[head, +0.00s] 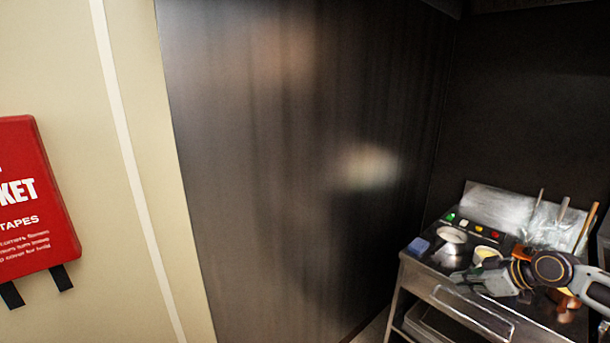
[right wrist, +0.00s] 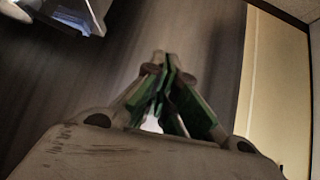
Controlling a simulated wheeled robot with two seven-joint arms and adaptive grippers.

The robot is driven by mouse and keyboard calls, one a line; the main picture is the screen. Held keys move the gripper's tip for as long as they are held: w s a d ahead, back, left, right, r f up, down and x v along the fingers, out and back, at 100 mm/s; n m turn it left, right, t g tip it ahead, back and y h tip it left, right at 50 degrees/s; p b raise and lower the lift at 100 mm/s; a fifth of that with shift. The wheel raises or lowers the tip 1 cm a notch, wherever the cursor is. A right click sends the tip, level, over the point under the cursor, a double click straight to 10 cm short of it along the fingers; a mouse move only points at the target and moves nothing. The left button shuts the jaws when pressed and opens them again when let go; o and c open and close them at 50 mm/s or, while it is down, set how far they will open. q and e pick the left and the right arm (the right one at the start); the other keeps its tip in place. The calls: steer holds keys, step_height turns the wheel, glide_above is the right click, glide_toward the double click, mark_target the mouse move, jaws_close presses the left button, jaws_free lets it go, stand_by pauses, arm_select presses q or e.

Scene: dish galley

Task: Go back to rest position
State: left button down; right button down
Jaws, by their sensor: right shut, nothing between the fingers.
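My right gripper (head: 462,283) is in the lower right of the head view, in front of a metal counter unit (head: 420,276). In the right wrist view its fingers (right wrist: 162,62) meet at the tips, shut and empty, with a dark wall behind them. My right arm comes in from the right edge of the head view. My left gripper does not show in either view.
On the unit are a blue block (head: 419,246), a pale bowl (head: 452,238), a yellowish cup (head: 486,253), small coloured buttons and upright sticks. A dark panel (head: 300,170) fills the middle. A red box (head: 35,200) hangs on the cream wall at left.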

steer(key=d+f+m+h, duration=0.2)
steer(key=d+f, duration=0.3)
steer(key=f, duration=0.7)
steer(key=d+f+m+h, duration=0.2)
steer(key=d+f, duration=0.4)
steer(key=f, duration=0.5)
steer(key=s+f+m+h, duration=0.1)
steer(key=s+f, duration=0.3)
steer(key=f, duration=0.4)
steer(key=s+f+g, duration=0.1)
steer(key=s+f, duration=0.3)
steer(key=f, duration=0.3)
steer(key=s+f+m+h, duration=0.1)
steer(key=s+f, duration=0.3)
steer(key=f, duration=0.4)
steer(key=s+a+f+g, duration=0.2)
steer(key=s+a+f, duration=0.8)
steer(key=s, duration=0.4)
steer(key=s+a+f+g, duration=0.2)
steer(key=s+a+f, duration=0.5)
steer(key=s+f, duration=0.6)
steer(key=s+a+f+g+y, duration=0.1)
steer(key=s+a+f, duration=0.1)
steer(key=s+a, duration=0.9)
steer(key=shift+s+n, duration=0.3)
steer(key=shift+s, duration=0.85)
